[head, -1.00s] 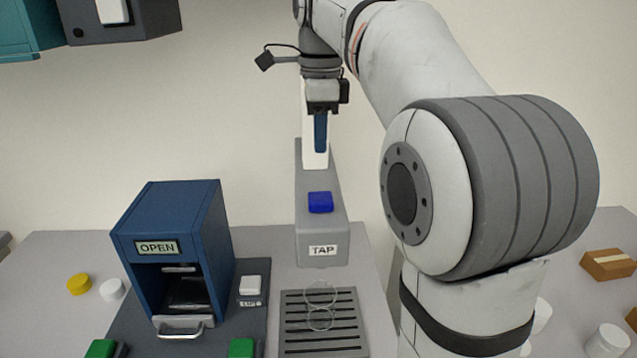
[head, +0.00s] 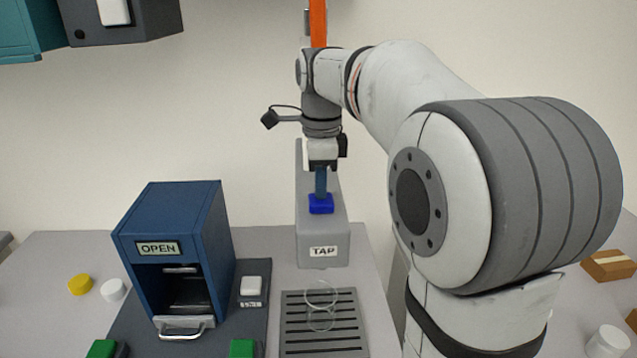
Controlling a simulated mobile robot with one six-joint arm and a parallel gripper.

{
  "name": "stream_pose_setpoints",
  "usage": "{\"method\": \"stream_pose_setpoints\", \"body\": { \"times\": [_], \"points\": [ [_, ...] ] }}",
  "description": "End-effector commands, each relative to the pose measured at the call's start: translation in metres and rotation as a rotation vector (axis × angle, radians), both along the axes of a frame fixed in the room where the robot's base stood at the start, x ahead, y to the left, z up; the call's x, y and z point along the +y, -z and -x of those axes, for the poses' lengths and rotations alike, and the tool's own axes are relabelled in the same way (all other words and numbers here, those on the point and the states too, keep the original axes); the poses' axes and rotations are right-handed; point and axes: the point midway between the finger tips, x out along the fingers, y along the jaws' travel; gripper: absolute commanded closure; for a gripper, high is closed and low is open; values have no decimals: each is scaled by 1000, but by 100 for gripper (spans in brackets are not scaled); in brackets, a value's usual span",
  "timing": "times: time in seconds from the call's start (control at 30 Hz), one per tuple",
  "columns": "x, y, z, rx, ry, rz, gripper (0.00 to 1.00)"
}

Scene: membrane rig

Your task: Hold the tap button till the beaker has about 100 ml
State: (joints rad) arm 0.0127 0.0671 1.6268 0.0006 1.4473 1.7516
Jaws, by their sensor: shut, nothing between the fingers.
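The tap (head: 323,238) is a grey block with a TAP label on its front. Its blue button (head: 321,206) is on the top face. My gripper (head: 320,196) is shut and empty, pointing straight down, with its fingertips at the button; they look to be touching it, but how far the button is pressed I cannot tell. The clear beaker (head: 321,305) stands upright on the slotted drip tray (head: 345,345) below the tap. Its outline is faint. I cannot make out a water level or any stream in it.
A blue rig box (head: 172,232) with an OPEN sign and a front handle stands left of the tap. A white button (head: 250,286) and green buttons (head: 242,348) are near it. Yellow (head: 80,285) and white (head: 114,290) caps lie further left. A brown box (head: 608,265) lies far right.

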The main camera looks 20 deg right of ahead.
Motion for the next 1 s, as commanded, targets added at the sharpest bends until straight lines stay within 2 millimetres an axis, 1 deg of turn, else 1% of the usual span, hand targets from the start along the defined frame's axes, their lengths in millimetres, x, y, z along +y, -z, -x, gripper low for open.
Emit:
{"method": "stream_pose_setpoints", "body": {
  "times": [0.03,0.13,1.0],
  "points": [
    [0,7,0,1,0,0,100],
    [0,18,0,1,0,1,100],
    [-1,21,1,13,2,0,100]
  ]
}}
